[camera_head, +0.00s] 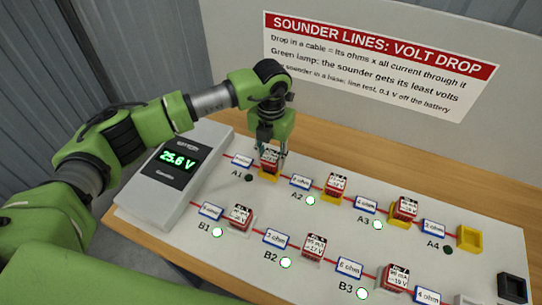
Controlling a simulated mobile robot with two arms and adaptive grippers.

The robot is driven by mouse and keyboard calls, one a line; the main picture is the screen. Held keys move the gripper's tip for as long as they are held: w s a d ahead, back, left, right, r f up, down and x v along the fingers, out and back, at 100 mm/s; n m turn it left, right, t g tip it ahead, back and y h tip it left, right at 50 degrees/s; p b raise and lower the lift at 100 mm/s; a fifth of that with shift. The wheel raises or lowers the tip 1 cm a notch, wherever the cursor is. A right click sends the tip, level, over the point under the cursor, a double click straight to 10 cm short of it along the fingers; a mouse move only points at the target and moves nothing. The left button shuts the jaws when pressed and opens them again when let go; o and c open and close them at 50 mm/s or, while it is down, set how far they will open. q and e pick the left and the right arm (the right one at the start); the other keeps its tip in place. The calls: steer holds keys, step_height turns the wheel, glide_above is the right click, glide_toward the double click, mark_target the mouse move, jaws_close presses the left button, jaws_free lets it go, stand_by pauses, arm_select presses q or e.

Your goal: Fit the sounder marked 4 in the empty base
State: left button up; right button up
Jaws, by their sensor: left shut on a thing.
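My left gripper (270,148) points down at A1 and is shut on a red sounder (270,163) with a white label. The sounder is at the yellow base of A1 (268,178); I cannot tell whether it is seated or just above. Its label is partly hidden by the fingers and too small to read, so no 4 shows. The yellow base at A4 (470,238) is empty. Other red sounders sit at A2 (336,184), A3 (405,208), B1 (240,217), B2 (314,248) and B3 (396,279). My right gripper is not in view.
A grey meter (172,165) reads 25.6 V at left. Lamps at A1 (249,178) and A4 (448,250) are dark; several others glow green. A pale base (472,299) is cut off at the bottom edge. A black block (513,289) stands at right. A sign board (375,62) stands behind.

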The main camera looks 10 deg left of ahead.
arm_select(q)
steer(key=shift+f+b, duration=0.45)
steer(key=shift+f, duration=0.1)
steer(key=o, duration=1.3)
steer(key=shift+c, duration=0.2)
steer(key=o, duration=0.3)
steer(key=shift+r, duration=0.1)
steer(key=shift+r+p, duration=1.75)
steer(key=shift+r, duration=1.75)
steer(key=shift+f, duration=0.1)
